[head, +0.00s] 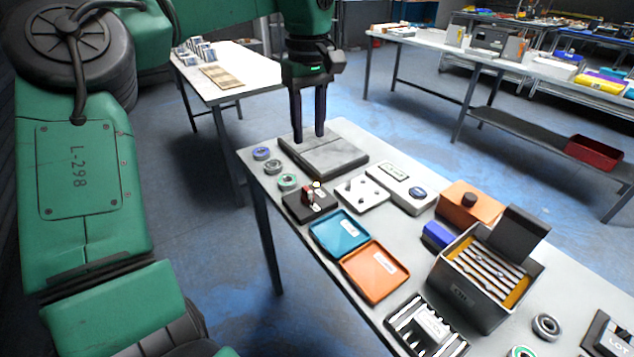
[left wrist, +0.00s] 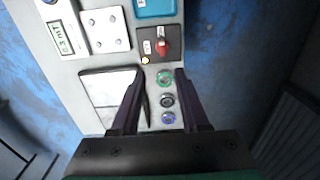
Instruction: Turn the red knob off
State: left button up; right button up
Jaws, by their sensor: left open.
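The red knob (head: 309,196) sits on a small black box (head: 318,211) on the table, with a yellow light beside it. In the left wrist view the red knob (left wrist: 162,46) shows on the black box near the top, beyond my fingertips; its exact pointing direction is too small to tell. My left gripper (head: 308,134) is open and empty, pointing down above the grey flat plate (head: 350,161), behind the knob box and apart from it. Its two fingers also show in the left wrist view (left wrist: 158,74). My right gripper is not in view.
Several small rings, one of them green (head: 288,181), lie along the left table edge. A white panel (head: 377,197), a blue tray (head: 325,242), an orange tray (head: 362,284) and a grey box with slats (head: 449,288) crowd the table around the knob box.

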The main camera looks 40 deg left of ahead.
aim_at(307, 188)
pick_arm(q)
jog(key=f, duration=1.4)
jog(key=shift+s+a+f, duration=0.1)
jog(key=shift+s+a, duration=0.15)
jog(key=shift+a, duration=0.15)
grip_shut()
